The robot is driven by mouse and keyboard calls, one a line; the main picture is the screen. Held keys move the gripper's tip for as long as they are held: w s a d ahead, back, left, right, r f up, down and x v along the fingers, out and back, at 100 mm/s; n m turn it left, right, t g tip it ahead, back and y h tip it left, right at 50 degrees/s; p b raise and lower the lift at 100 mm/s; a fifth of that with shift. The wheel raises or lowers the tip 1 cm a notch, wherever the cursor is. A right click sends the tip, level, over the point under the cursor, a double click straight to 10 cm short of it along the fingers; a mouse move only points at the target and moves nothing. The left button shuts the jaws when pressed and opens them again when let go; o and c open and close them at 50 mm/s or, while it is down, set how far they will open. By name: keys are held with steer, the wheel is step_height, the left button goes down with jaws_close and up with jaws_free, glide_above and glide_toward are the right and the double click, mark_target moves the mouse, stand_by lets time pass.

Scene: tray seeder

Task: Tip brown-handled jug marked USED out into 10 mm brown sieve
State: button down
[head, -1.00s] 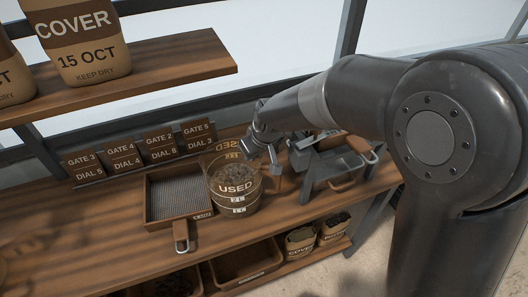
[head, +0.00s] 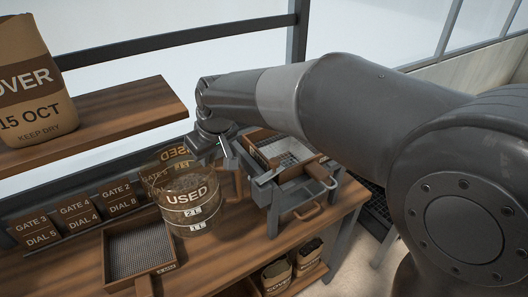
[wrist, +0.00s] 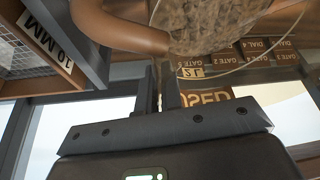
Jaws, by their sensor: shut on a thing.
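The clear jug marked USED (head: 187,218) has a brown handle and holds brown-grey lumpy material. It hangs upright above the bench in the head view. My gripper (head: 225,150) is shut on the jug at its handle side. In the wrist view the picture is upside down; the jug (wrist: 205,28) and its brown handle (wrist: 118,34) show close to the fingers (wrist: 160,88). A brown-framed sieve with pale mesh (head: 292,154) sits on a grey stand right of the jug. A 10 MM label (wrist: 45,44) shows on that side in the wrist view.
Another brown-framed sieve (head: 171,267) lies on the bench at front left. Gate and dial cards (head: 75,217) stand behind it. A shelf (head: 110,112) with a COVER bag (head: 35,90) is at upper left. Small bags (head: 290,272) sit below the bench.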

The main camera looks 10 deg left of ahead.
steer(key=w+d+v, duration=0.1)
steer(key=w+v, duration=0.1)
steer(key=v, duration=1.3)
steer(key=w+d+r+n+g, duration=0.1)
steer(key=w+d, duration=0.4)
steer(key=w, duration=0.6)
steer(key=w+d+r+n, duration=0.1)
steer(key=w+d, duration=0.4)
steer(key=w, duration=0.6)
steer(key=w+d+f, duration=0.2)
steer(key=w+d, duration=0.4)
steer(key=d, duration=0.4)
steer(key=w+d+f+n, duration=0.1)
steer(key=w+d+f, duration=0.2)
steer(key=w+d, duration=0.4)
steer(key=d, duration=0.3)
